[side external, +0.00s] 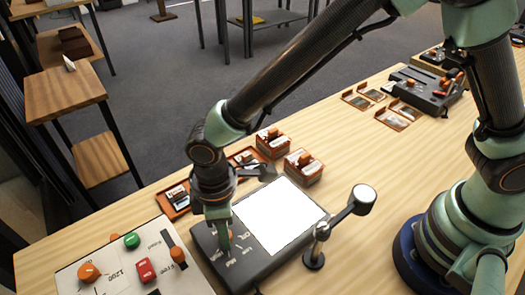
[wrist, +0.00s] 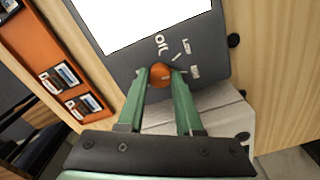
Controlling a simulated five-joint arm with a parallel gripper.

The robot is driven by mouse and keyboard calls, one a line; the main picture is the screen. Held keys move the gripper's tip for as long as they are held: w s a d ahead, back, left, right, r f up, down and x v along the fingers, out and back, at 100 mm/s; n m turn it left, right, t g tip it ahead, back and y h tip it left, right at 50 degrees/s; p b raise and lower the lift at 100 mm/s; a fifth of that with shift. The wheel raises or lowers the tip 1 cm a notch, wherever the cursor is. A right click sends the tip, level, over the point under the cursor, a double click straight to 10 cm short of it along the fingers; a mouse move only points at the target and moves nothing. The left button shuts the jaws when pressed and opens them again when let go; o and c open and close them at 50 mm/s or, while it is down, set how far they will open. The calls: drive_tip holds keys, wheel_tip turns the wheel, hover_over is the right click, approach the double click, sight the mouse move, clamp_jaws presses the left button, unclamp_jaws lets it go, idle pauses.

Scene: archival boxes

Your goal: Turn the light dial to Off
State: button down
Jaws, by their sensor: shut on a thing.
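The light dial (wrist: 160,73) is a round orange knob on the dark face of a light box (wrist: 208,75). In the wrist view, the two green fingers of my gripper (wrist: 161,79) are shut on the knob, one on each side. Light labels are printed around it; the largest, above the knob, looks like "Off". I cannot tell which label the dial points to. In the side view, the light box (side external: 265,262) has a bright white panel (side external: 280,215), and my gripper (side external: 220,240) comes straight down at its left part, mostly hiding the dial.
A white control panel (side external: 75,278) with coloured knobs lies left of the light box. A small stand with a round head (side external: 313,258) is close on its right. Orange trays and boxes of slides (side external: 303,167) stand behind. A dark device (side external: 425,92) sits farther right.

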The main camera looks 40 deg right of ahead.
drive_tip(key=n, duration=1.4)
drive_tip(key=shift+n, duration=0.3)
idle(0.4)
drive_tip(key=c, duration=0.6)
unclamp_jaws()
wheel_tip(320, 180, up, 12)
drive_tip(key=shift+r, duration=0.1)
